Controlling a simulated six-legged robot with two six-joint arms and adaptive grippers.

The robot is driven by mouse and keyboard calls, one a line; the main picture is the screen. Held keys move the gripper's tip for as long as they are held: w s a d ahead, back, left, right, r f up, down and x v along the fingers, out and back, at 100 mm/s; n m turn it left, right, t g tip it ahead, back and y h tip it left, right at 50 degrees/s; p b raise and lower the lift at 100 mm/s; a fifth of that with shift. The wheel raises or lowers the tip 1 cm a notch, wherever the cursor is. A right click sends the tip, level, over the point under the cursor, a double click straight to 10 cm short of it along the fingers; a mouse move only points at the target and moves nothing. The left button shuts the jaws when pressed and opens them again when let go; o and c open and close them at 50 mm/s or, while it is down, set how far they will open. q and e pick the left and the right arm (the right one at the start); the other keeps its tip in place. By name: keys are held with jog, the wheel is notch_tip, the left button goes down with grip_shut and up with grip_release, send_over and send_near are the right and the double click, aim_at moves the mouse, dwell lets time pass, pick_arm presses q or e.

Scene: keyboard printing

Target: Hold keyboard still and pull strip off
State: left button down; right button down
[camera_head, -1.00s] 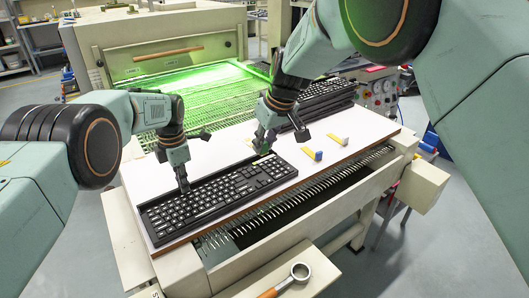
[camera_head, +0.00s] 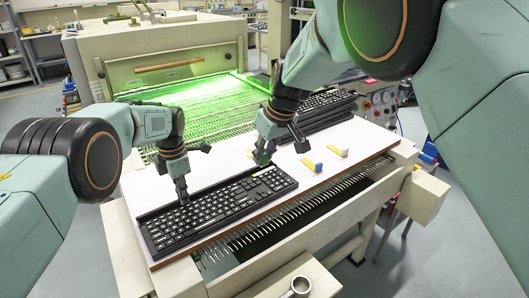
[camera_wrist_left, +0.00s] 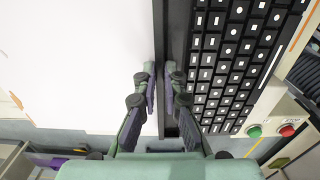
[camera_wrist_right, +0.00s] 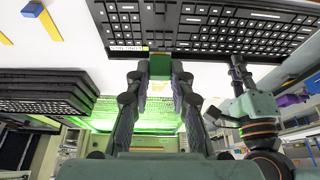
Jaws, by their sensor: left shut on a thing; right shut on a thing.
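The black keyboard (camera_head: 222,208) lies flat near the front edge of the white board. My left gripper (camera_head: 183,198) is shut on its back edge, left of the middle; the left wrist view shows the fingertips (camera_wrist_left: 160,80) astride this rim. My right gripper (camera_head: 263,160) is shut at the back edge, farther right.
A stack of black keyboards (camera_head: 322,105) stands behind. A machine with a green-lit mesh bed (camera_head: 200,100) is at the back.

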notch_tip(320, 180, up, 9)
jog(key=w+a, duration=0.1)
jog(key=shift+w, duration=0.35)
dwell(0.8)
pick_arm(q)
jog(key=c, duration=1.4)
grip_release()
jog(key=shift+r, duration=0.1)
